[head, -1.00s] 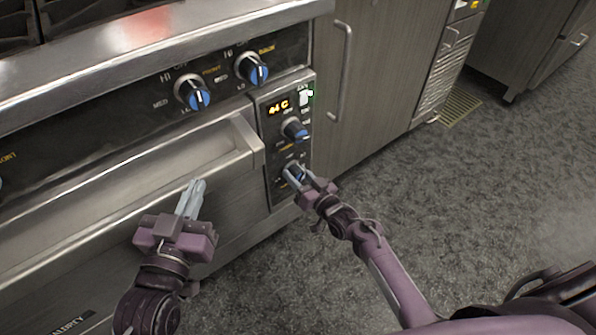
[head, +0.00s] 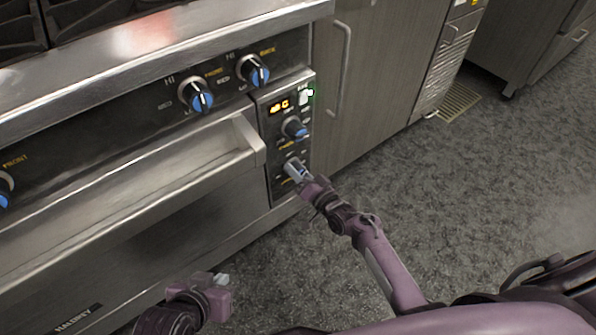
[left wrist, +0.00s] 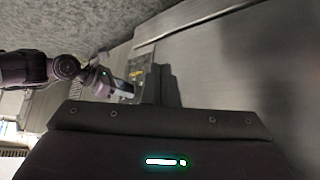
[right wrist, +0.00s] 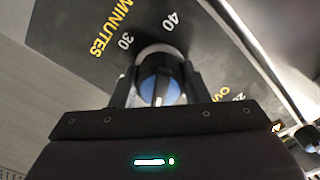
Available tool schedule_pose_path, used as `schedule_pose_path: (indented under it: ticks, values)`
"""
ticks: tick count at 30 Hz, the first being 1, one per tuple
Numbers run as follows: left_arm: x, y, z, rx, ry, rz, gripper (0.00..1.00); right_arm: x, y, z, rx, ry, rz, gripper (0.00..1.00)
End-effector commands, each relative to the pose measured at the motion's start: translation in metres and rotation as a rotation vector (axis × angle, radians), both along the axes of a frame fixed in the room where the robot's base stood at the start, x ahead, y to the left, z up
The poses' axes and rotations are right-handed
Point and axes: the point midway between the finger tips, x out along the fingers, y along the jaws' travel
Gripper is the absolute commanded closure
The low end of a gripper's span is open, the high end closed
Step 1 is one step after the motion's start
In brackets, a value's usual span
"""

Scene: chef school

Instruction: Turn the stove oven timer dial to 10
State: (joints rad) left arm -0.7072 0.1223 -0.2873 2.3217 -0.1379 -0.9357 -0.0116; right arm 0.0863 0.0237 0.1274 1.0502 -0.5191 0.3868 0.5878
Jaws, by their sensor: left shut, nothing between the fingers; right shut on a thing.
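The timer dial (right wrist: 158,84), blue and black with a pale pointer line, shows between the fingers of my right gripper (right wrist: 160,78) in the right wrist view. The panel around it is marked MINUTES, with 30 and 40 readable. In the head view my right gripper (head: 295,170) is shut on this lowest knob of the control panel (head: 284,108) and mostly hides it. My left gripper (head: 220,281) is shut and empty, low in front of the oven, away from the dial.
Burner knobs (head: 200,97) are on the upper front. The oven handle (head: 150,175) sticks out left of the panel. The floor (head: 450,210) at right is clear.

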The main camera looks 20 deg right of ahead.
Motion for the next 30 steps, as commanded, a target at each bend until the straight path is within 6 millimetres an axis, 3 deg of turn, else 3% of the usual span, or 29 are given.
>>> schedule_pose_path:
  ticks: [8, 9, 13, 23, 30]
  values:
    - [0.0, 0.0, 0.0, 0.0, 0.001, 0.0, 1.0, -0.001, 0.0, -0.001, 0.0, 0.002, -0.001, 0.81]
    - [0.0, 0.0, 0.0, 0.0, 0.0, 0.0, 1.0, -0.001, 0.0, -0.001, 0.0, 0.002, -0.001, 0.54]
    - [0.0, 0.0, 0.0, 0.001, 0.0, 0.001, 1.0, -0.001, 0.0, -0.001, 0.0, 0.002, 0.0, 0.38]
    - [0.0, 0.0, 0.001, 0.001, 0.001, 0.001, 1.0, -0.003, -0.001, 0.0, 0.0, 0.001, -0.001, 0.37]
    - [-0.025, 0.013, -0.014, 0.07, 0.153, -0.001, 1.0, -0.033, -0.012, 0.001, -0.001, 0.004, 0.0, 0.37]
